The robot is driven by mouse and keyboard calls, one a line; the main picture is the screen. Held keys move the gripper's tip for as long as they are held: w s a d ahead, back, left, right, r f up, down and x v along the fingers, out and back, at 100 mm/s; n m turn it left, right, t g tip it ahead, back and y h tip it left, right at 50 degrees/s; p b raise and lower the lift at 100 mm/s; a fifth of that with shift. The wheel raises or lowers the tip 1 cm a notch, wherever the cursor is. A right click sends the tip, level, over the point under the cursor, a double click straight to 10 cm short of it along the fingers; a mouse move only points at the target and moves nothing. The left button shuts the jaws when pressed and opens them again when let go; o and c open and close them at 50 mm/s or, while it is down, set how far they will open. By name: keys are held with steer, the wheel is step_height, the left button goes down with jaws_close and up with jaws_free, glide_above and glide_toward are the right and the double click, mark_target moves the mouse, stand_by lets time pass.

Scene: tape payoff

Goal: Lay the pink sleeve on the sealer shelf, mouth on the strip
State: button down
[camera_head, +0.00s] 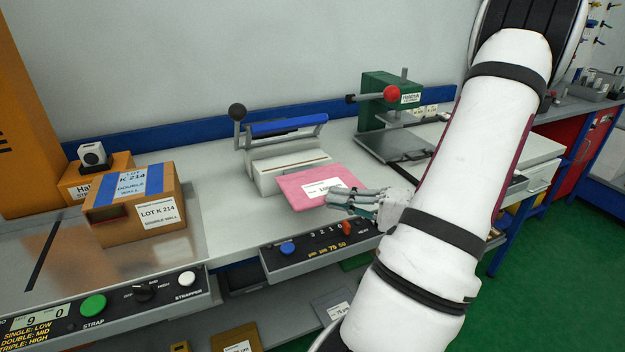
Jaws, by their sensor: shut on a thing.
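The pink sleeve (311,183) is a flat pink packet with a white label. It is at the front of the sealer (290,160), over the place where its shelf would be, and it hides that part. My gripper (345,200) is shut on the sleeve's near right edge. The sealer has a pale body, a raised blue bar (289,126) and a lever with a black knob (237,112). The sleeve's far edge is close to the pale body; I cannot tell whether its mouth touches the strip or whether the sleeve rests on the shelf.
A control panel (318,247) with blue and orange knobs runs along the bench front below the sleeve. Cardboard boxes (135,205) stand left. The grey bench top (222,215) between boxes and sealer is clear.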

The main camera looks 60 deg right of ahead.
mark_target(320, 171)
steer(key=w+d, duration=0.2)
steer(key=w, duration=0.1)
steer(key=w+d, duration=0.3)
steer(key=w+d+f, duration=0.1)
steer(key=w+d, duration=0.1)
steer(key=w, duration=0.2)
steer(key=shift+d, duration=0.25)
steer(key=shift+f, duration=1.8)
steer(key=shift+d+f, duration=0.1)
steer(key=c, duration=1.7)
jaws_free()
